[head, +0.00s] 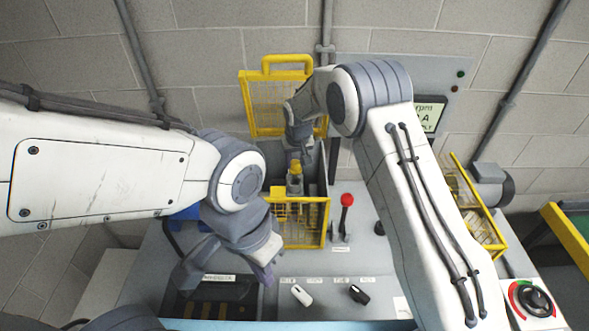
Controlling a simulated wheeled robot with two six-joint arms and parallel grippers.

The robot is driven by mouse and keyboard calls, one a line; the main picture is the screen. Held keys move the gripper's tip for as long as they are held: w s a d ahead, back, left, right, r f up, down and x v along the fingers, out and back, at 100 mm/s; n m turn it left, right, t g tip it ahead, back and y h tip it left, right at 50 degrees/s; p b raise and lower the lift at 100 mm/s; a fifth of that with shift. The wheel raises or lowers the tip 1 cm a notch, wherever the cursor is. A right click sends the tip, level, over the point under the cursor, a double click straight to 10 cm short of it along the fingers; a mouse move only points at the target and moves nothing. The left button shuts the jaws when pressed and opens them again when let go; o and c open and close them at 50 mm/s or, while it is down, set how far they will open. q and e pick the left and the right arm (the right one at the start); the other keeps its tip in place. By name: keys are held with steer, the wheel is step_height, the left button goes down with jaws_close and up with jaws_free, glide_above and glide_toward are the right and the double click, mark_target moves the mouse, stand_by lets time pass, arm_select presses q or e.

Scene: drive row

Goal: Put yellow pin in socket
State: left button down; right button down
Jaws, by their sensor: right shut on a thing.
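A small yellow-topped piece (295,165), which looks like the yellow pin, stands upright inside the yellow-framed mesh enclosure at the centre. My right gripper (301,153) reaches down from above and is shut at this piece; the exact contact is small and partly hidden. I cannot make out a socket opening below it. My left gripper (230,272) hangs over the front left of the bench, fingers apart and empty, above a dark tray (212,290) with yellow stripes.
A raised yellow mesh guard (262,105) stands behind the enclosure's front mesh (303,225). A red-knobbed lever (347,200) rises to its right. White (301,295) and black (358,294) switches sit in front. Another yellow cage (478,215) and a rotary knob (537,299) are at right.

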mark_target(295, 170)
step_height(295, 170, down, 3)
steer(key=shift+f+p, duration=0.1)
steer(key=shift+p, duration=0.8)
steer(key=shift+f, duration=0.4)
steer(key=shift+a+f, duration=0.1)
steer(key=shift+f, duration=0.05)
steer(key=shift+f, duration=0.1)
steer(key=shift+c, duration=2.3)
jaws_free()
steer(key=shift+s, duration=0.1)
